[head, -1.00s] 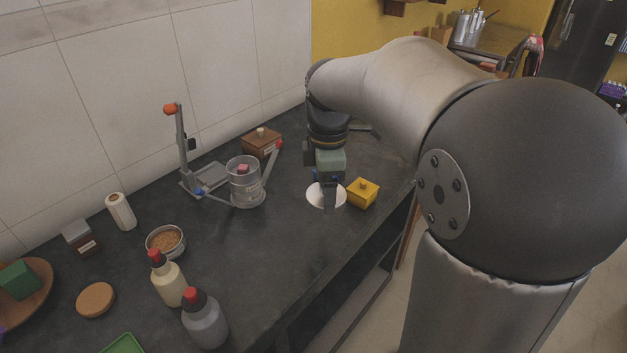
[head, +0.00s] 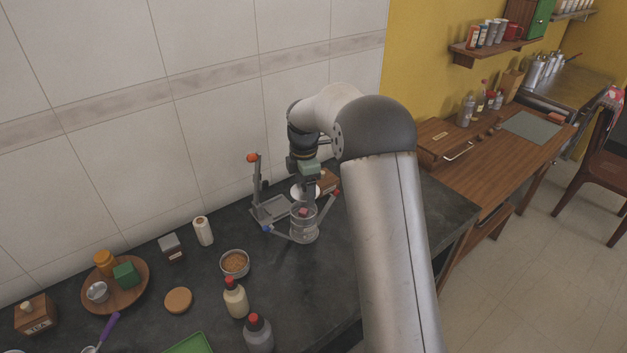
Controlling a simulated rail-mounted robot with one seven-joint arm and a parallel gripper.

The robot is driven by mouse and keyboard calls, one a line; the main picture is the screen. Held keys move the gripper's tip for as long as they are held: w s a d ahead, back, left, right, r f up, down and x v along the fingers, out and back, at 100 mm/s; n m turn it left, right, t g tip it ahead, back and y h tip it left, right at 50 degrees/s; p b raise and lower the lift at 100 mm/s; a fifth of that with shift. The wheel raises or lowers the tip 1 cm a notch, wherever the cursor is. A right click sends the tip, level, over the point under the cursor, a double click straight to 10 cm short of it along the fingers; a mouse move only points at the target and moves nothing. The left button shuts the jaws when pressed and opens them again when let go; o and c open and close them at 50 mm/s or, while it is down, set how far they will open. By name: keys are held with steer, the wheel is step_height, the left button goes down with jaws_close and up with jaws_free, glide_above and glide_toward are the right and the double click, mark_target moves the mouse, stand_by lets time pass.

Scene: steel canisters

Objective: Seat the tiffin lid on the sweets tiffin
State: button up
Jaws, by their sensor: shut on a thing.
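The sweets tiffin (head: 304,231) is a round steel canister on the dark counter, its top open. A small pinkish-red piece (head: 303,211) shows at its mouth. My gripper (head: 307,191) points down just above and behind the tiffin in the head view. It is shut on the pale round tiffin lid (head: 296,193), which shows partly behind the fingers. The lid is apart from the tiffin as far as I can tell; the exact gap and tilt are unclear at this size.
A grey stand with an orange-topped post (head: 254,177) is left of the tiffin. Arms with red (head: 336,193) and blue (head: 267,229) tips reach beside it. A brown box (head: 327,181) is behind. A bowl (head: 234,263), bottles (head: 236,299) and wooden tray (head: 137,291) stand left.

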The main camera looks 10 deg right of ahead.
mark_target(304, 210)
steer(key=shift+w+a+f, duration=0.2)
steer(key=shift+w+a, duration=0.05)
steer(key=shift+f+b, duration=1.8)
steer(key=shift+f, duration=0.85)
steer(key=shift+f, duration=0.55)
steer(key=o, duration=1.1)
steer(key=shift+c, duration=0.2)
steer(key=shift+r, duration=0.1)
steer(key=shift+r+p, duration=1.9)
steer(key=shift+r, duration=1.1)
